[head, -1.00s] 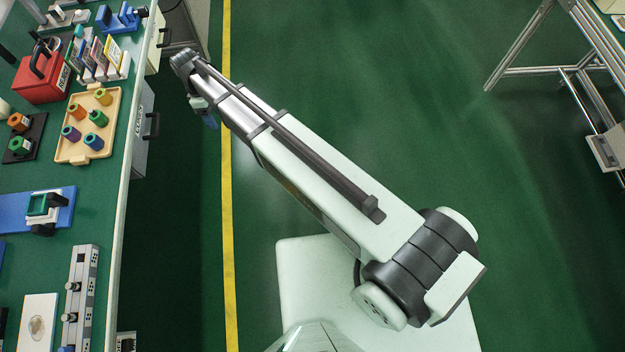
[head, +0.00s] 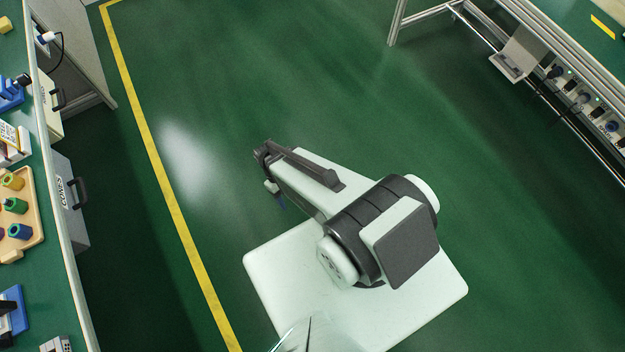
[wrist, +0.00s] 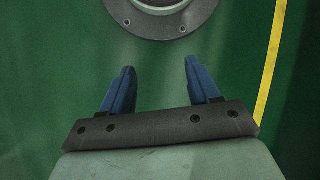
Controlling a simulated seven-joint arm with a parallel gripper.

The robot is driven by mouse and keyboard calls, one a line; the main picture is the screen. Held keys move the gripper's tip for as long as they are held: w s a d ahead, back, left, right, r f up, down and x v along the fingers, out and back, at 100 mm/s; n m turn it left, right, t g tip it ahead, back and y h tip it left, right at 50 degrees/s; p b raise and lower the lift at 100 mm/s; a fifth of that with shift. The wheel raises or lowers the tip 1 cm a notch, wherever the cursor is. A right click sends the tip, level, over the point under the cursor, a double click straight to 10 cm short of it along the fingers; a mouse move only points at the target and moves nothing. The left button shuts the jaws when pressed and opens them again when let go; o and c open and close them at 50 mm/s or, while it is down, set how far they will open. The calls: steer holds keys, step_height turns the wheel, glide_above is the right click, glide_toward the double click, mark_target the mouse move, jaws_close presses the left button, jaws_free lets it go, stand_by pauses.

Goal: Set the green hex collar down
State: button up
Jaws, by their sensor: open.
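A green hex collar (head: 15,205) stands on a tan tray (head: 37,228) on the bench at the left edge of the head view, between a yellow collar (head: 13,181) and a blue one (head: 20,231). The tray is cut off by the picture's edge. My gripper (head: 280,201) is low over the floor near my base, well to the right of the bench and far from the collar. In the wrist view its two blue fingers (wrist: 159,68) are apart with nothing between them.
Another bench frame (head: 540,50) stands at the upper right. The green floor between them is clear, with a yellow line (head: 165,188).

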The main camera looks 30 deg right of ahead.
steer(key=s+d+m+g, duration=0.1)
steer(key=s+d+m, duration=0.2)
steer(key=s, duration=0.7)
steer(key=shift+d+f+y, duration=0.4)
steer(key=shift+d, duration=0.05)
steer(key=shift+s, duration=0.1)
